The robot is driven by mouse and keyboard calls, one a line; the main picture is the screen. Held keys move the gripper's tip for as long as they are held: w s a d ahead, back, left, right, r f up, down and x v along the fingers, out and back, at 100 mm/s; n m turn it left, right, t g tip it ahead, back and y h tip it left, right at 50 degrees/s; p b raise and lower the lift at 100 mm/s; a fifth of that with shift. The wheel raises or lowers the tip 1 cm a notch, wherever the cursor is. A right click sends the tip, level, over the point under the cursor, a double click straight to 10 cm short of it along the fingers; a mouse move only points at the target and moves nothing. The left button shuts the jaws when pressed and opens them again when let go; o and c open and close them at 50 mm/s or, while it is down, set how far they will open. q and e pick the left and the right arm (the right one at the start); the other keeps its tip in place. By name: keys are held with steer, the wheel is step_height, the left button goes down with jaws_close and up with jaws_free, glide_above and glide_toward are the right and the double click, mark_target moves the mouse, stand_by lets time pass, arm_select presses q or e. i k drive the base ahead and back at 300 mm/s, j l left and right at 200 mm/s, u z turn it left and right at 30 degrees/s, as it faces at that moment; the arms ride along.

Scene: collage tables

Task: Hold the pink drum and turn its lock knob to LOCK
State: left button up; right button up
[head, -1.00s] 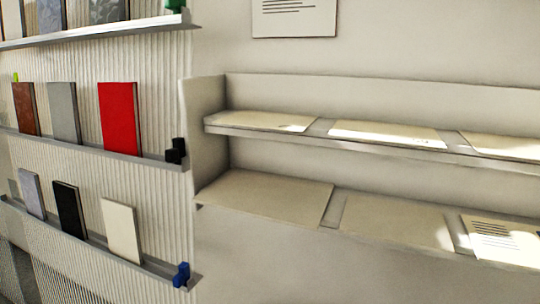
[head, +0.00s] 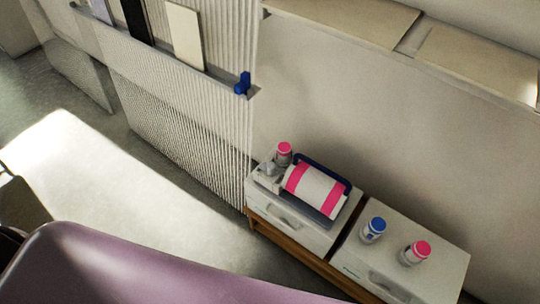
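A white drum with pink bands (head: 315,190) lies on its side in a dark blue holder on a grey base, on top of the left white cabinet. A small grey-white part (head: 268,173) sits at the left of the drum; I cannot tell whether it is the lock knob. No lettering for LOCK is readable at this size. Neither of my grippers shows in the head view, so nothing is seen touching the drum.
A pink-capped jar (head: 283,154) stands behind the drum's left end. A blue-capped jar (head: 373,229) and another pink-capped jar (head: 415,252) stand on the right white cabinet (head: 440,247). Pale shelf panels (head: 470,60) overhang behind.

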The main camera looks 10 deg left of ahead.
mark_target(269, 169)
steer(key=j+z, duration=0.35)
steer(key=j, duration=0.35)
steer(key=j+z, duration=0.4)
steer(key=j, duration=0.35)
steer(key=i, duration=0.05)
